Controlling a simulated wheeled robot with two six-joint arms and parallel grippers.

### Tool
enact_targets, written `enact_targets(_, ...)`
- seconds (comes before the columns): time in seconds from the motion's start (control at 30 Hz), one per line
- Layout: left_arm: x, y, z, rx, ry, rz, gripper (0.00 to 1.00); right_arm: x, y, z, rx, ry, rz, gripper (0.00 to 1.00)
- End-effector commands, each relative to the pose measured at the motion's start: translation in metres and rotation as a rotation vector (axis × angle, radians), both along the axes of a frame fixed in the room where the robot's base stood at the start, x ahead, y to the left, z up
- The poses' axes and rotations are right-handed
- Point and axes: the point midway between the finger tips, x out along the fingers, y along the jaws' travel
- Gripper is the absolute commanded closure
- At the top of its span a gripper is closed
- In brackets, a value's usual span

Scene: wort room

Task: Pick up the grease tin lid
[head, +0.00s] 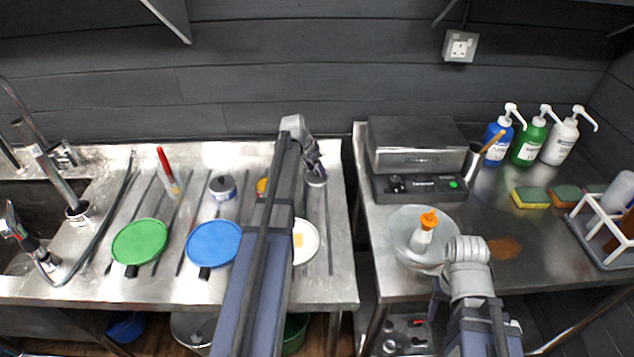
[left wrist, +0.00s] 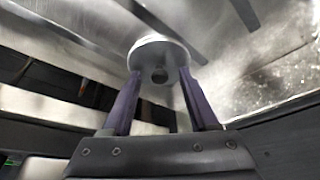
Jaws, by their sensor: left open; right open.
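My left gripper (head: 314,167) is at the back of the drainboard, open, with its purple fingers pointing down at a small grey tin (head: 316,179). In the left wrist view, a round pale grey lid with a dark knob (left wrist: 158,50) lies between the two open fingers (left wrist: 158,88); I take it to be the grease tin lid. I cannot tell whether the fingers touch it. My right gripper (head: 437,296) is low at the front of the right bench, mostly hidden by its own wrist.
Green (head: 139,241) and blue (head: 214,243) round lids, a blue-labelled tin (head: 222,188) and a red-handled tool (head: 167,172) are on the drainboard. My left arm hides part of a white disc (head: 306,241). A scale (head: 415,187) and a bowl (head: 398,232) stand right.

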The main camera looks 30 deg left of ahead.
Motion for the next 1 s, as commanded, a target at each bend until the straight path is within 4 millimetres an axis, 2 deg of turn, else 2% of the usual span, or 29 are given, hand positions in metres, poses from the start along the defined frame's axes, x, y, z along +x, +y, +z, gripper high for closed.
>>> enact_targets(0.17,-0.0001,-0.0001,0.0012,0.0,0.0,0.0,0.4,0.0,0.0,0.0011,0.0,0.0,0.0,0.5)
enact_targets(0.7,-0.0002,0.0002,0.0011,0.0,0.0,0.001,1.0,0.0,0.0,0.0011,0.0,0.0,0.0,0.5)
enact_targets(1.0,-0.0002,0.0002,0.0011,0.0,0.0,0.001,1.0,0.0,0.0,0.0011,0.0,0.0,0.0,0.5)
